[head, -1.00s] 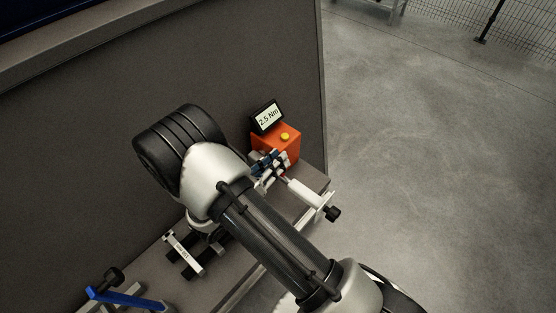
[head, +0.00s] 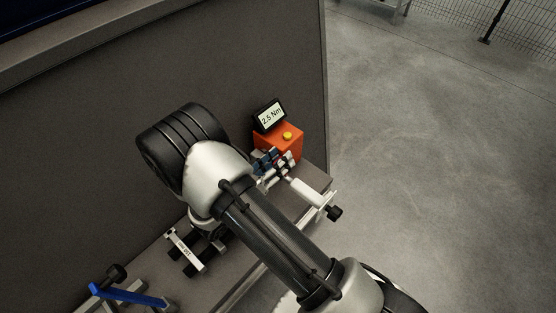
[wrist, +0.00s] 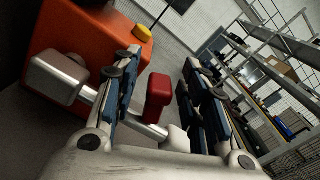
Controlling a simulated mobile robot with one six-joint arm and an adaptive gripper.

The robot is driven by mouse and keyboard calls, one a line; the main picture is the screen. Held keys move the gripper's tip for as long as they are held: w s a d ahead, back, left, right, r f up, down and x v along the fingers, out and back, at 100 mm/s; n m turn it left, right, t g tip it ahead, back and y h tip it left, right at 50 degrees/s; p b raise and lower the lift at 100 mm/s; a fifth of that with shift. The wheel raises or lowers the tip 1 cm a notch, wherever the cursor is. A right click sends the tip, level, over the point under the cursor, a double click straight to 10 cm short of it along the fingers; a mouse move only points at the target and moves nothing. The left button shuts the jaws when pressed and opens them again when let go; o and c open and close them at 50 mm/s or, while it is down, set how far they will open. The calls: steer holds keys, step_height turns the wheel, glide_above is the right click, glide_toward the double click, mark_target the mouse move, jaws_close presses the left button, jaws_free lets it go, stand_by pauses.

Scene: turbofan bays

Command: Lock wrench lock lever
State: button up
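The wrench's lock lever looks to be the red-tipped lever (wrist: 158,93), standing between my fingers in the wrist view. My gripper (wrist: 163,100) is open, with a blue-padded finger on each side of the red tip. Gaps show on both sides, and I see no clear contact. A silver metal rod with a blocky end (wrist: 58,78) runs behind the left finger; it may be part of the wrench. In the head view my gripper (head: 267,166) is small beside the orange tester, and the lever is mostly hidden there.
The orange tester box (head: 280,143) has a yellow button (head: 287,135) and a display (head: 269,116) reading 2.5 Nm. A white fixture with a black knob (head: 334,212) stands at the bench's right end. A labelled holder (head: 186,250) and a blue bar (head: 130,295) lie left.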

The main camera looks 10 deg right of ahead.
steer(key=v, duration=1.2)
stand_by(0.4)
steer(key=s+d+r+m+g+y, duration=0.2)
steer(key=s+d+r+m+g, duration=0.2)
steer(key=d+r+m+g, duration=0.3)
steer(key=s+d+r+m+g+y, duration=0.2)
steer(key=s+d+r+m+g, duration=0.3)
steer(key=m, duration=0.4)
steer(key=s+r+m+t+y, duration=0.6)
steer(key=s+r+m+y, duration=0.2)
steer(key=m, duration=0.6)
steer(key=shift+s+d+r+y, duration=0.3)
steer(key=shift+d+r+y, duration=0.05)
steer(key=shift+r+y, duration=0.9)
